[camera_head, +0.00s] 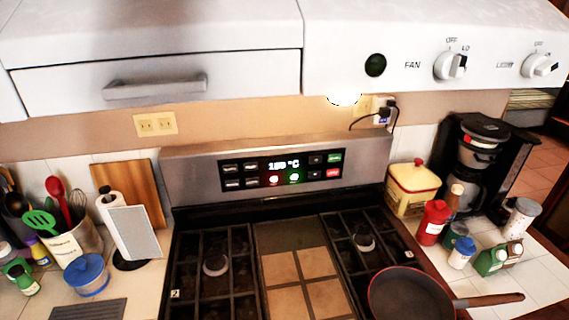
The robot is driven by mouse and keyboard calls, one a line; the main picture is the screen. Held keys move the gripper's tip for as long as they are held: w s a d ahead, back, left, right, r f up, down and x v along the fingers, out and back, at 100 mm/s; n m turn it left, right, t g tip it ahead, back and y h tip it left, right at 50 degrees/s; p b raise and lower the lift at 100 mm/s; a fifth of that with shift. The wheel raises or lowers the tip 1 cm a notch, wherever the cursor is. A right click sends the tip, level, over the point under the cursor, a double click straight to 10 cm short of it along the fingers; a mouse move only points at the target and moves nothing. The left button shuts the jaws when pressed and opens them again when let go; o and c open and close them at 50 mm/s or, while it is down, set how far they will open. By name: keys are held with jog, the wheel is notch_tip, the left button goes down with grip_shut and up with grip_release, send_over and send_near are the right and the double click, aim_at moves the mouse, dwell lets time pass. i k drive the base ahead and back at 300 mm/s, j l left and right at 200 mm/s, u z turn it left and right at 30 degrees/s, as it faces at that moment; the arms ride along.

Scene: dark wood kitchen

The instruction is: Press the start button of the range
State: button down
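The range (195,178) stands in the middle of the view with its steel back panel upright. A dark control panel (255,182) on it has a lit display (283,164) that seems to read 180 °C. At the panel's right end a green button (334,158) sits above a red button (333,173). Their labels are too small to read, so I cannot tell for sure which is start. A red light (274,180) and a green light (295,178) glow below the display. My gripper is not in view.
A white range hood (330,50) with knobs overhangs the top. A pan (410,297) sits at the cooktop's front right. Utensils (55,215) and a paper towel roll (112,215) stand left. A yellow canister (412,190), bottles and a coffee maker (472,165) stand right.

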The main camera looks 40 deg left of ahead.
aim_at(334, 158)
jog(key=u, duration=1.5)
